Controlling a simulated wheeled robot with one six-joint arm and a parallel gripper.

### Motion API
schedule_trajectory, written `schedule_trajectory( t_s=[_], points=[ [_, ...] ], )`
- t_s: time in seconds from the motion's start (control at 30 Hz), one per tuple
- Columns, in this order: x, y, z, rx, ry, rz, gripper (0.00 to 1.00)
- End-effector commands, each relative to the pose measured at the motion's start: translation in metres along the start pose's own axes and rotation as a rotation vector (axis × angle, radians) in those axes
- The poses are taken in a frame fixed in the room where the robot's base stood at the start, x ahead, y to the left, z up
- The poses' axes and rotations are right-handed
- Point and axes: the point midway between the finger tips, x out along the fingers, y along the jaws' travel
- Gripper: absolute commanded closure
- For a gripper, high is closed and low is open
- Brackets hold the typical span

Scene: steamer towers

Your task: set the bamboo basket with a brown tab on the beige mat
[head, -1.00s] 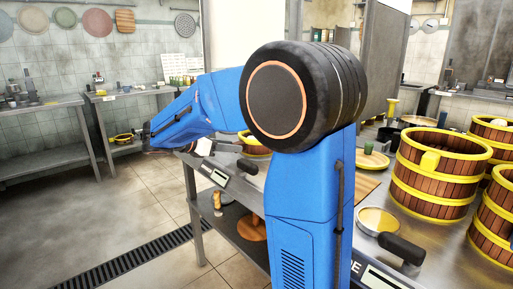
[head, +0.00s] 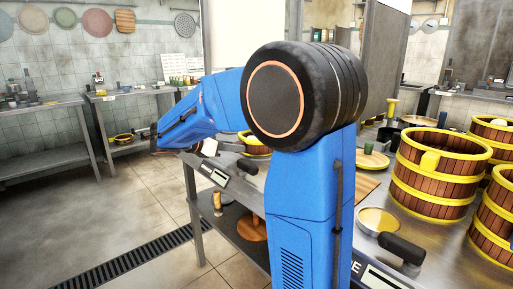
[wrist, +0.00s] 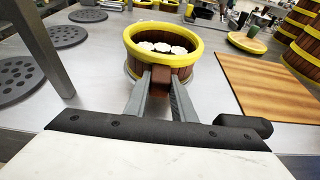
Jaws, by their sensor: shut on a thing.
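In the wrist view, a round bamboo basket (wrist: 136,57) with a yellow rim holds white buns. A brown tab (wrist: 161,76) sticks out from its near side. My gripper (wrist: 161,84) is shut on this tab, one grey finger on each side. The basket stands upright over the grey metal counter; I cannot tell whether it touches it. In the head view, a yellow-rimmed basket (head: 258,151) shows partly behind my arm, with my gripper (head: 237,147) at its left. I cannot make out a beige mat for certain.
A wooden board (wrist: 265,88) lies right of the basket. A black handle (wrist: 243,124) lies close by my gripper's right side. Dark perforated discs (wrist: 20,80) are at the left. Tall brown-and-yellow tubs (head: 433,175) stand on the counter's right.

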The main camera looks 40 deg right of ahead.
Motion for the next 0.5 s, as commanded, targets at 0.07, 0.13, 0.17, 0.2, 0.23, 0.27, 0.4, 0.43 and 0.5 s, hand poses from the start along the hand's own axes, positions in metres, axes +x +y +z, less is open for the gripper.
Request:
schedule_trajectory(
  t_s=[0.07, 0.13, 0.17, 0.2, 0.23, 0.27, 0.4, 0.43, 0.5],
  points=[
    [-0.001, 0.000, 0.002, 0.001, 0.000, 0.000, 1.00],
    [-0.001, 0.000, 0.003, 0.001, 0.000, 0.000, 1.00],
    [-0.001, 0.000, 0.004, 0.001, 0.000, 0.000, 1.00],
    [-0.002, 0.000, 0.005, 0.001, 0.000, 0.000, 1.00],
    [-0.002, 0.000, 0.006, 0.002, 0.000, 0.000, 1.00],
    [-0.002, 0.000, 0.006, 0.002, 0.000, 0.000, 1.00],
    [-0.004, 0.000, 0.010, 0.001, 0.000, 0.001, 1.00],
    [-0.004, 0.000, 0.011, 0.001, 0.000, 0.001, 1.00],
    [-0.005, 0.000, 0.013, 0.001, 0.000, 0.001, 1.00]
  ],
)
